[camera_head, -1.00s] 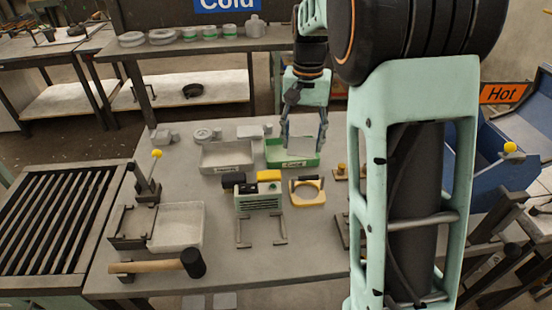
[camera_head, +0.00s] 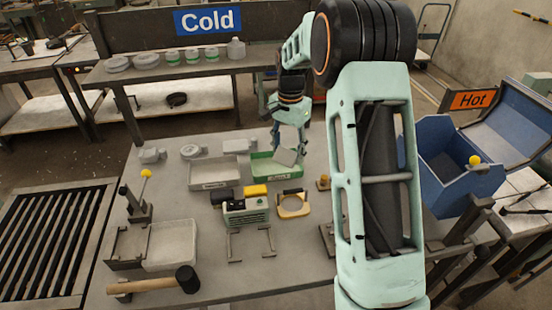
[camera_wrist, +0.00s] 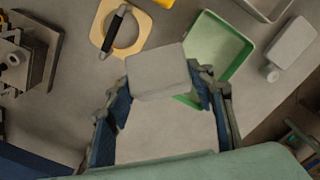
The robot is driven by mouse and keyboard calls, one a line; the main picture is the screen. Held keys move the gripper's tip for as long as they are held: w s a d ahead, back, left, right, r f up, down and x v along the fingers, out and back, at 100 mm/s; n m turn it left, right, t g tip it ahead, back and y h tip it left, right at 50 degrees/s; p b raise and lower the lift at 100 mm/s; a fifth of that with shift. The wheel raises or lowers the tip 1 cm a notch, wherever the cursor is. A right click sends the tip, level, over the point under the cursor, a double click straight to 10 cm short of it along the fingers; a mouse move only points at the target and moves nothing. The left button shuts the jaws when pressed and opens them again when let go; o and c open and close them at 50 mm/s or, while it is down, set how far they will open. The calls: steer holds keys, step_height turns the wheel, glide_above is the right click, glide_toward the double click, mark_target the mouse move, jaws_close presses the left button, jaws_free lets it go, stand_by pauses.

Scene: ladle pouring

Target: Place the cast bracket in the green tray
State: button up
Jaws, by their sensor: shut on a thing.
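My gripper (camera_head: 289,146) is shut on the cast bracket (camera_head: 285,157), a light grey, angled plate-like part. In the wrist view the bracket (camera_wrist: 158,72) sits between the blue-grey fingers (camera_wrist: 163,98), with a broad pale face toward the camera. The green tray (camera_head: 271,184) stands at the back of the bench, and in the head view the held bracket overlaps its right part. In the wrist view the tray (camera_wrist: 222,38) lies beyond and right of the bracket, which hides its near-left corner. Its visible floor is empty. I cannot tell the bracket's height above it.
A grey tray (camera_head: 211,186) stands left of the green tray. In front are a green-and-black device (camera_head: 246,214) and a yellow ring with a black handle (camera_head: 293,204). Grey parts (camera_head: 191,151) lie behind the trays. A mallet (camera_head: 187,279) lies at the front left.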

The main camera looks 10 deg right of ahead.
steer(key=p, duration=0.2)
glide_above(276, 168)
step_height(276, 168, down, 7)
steer(key=shift+s+r, duration=0.1)
steer(key=shift+s, duration=0.05)
steer(key=shift+f, duration=0.55)
steer(key=shift+w+f, duration=0.2)
steer(key=shift+f, duration=1.05)
steer(key=shift+f, duration=0.2)
steer(key=o, duration=1.2)
steer(key=shift+o, duration=0.2)
step_height(276, 168, up, 12)
steer(key=shift+r+b, duration=0.2)
steer(key=shift+b, duration=0.25)
